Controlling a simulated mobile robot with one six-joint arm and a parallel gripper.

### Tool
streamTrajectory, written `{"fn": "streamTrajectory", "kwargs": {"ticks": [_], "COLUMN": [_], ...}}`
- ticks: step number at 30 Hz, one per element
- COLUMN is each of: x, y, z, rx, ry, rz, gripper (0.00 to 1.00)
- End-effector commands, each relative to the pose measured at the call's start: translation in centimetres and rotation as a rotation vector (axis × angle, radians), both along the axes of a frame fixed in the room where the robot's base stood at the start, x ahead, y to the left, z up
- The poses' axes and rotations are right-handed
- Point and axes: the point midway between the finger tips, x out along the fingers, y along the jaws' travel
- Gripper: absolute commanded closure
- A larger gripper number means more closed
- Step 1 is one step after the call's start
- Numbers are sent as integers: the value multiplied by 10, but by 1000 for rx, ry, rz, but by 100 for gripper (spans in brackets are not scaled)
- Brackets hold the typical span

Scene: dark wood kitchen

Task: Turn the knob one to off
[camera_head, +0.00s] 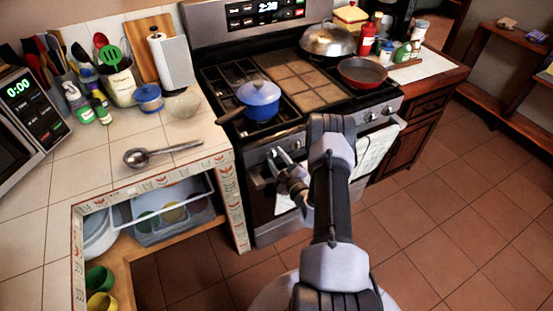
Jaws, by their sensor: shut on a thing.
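The stove (228,178) stands in the middle, with its knobs along the front panel. Two of the knobs show at the right end, one of them here (387,110). My gripper (277,154) is at the left part of that panel, in front of the stove. It is shut on a stove knob, which the fingers mostly hide. I cannot read which way that knob points. My arm covers the middle of the panel.
A blue pot (260,98) sits on the left burners, its handle reaching left over the counter edge. A red pan (361,73) and a lidded pan (327,40) are on the right. A white towel (375,150) hangs on the oven front. The tiled floor (440,190) at right is clear.

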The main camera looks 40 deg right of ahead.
Motion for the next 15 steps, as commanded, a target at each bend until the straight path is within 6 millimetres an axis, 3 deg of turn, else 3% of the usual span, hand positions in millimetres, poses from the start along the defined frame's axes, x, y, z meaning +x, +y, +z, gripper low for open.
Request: {"fn": "streamTrajectory", "kwargs": {"ticks": [1, 3, 4, 15], "x": [0, 0, 0, -6], "y": [1, 1, 0, 1], "z": [-1, -1, -1, 0], "rx": [2, 1, 1, 1], "ry": [2, 2, 1, 3], "rz": [1, 1, 0, -1], "gripper": [53, 39, 37, 37]}}
